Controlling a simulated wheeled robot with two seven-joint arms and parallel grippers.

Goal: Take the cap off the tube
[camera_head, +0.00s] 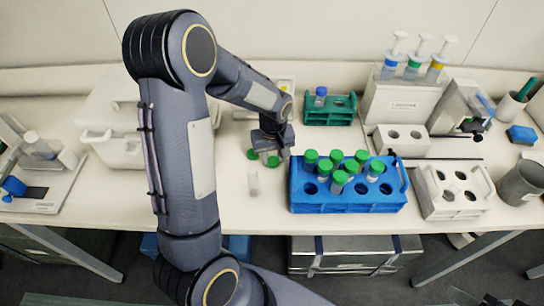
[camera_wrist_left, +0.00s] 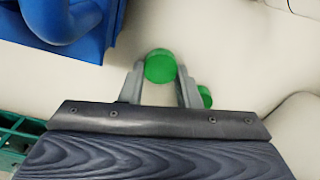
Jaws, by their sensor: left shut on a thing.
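The held cap also shows in the head view (camera_head: 273,161). A second green cap (camera_wrist_left: 204,96) is beside the right finger and partly hidden by it; in the head view it is left of the gripper (camera_head: 253,154). Whether a tube is under the held cap is hidden.
The blue rack (camera_head: 345,207) with several green-capped tubes stands right of the gripper. A teal rack (camera_head: 330,118) with a blue-capped tube is behind it. A white rack (camera_head: 455,208) is further right. A white container (camera_head: 112,146) is at left. The table's front edge is near.

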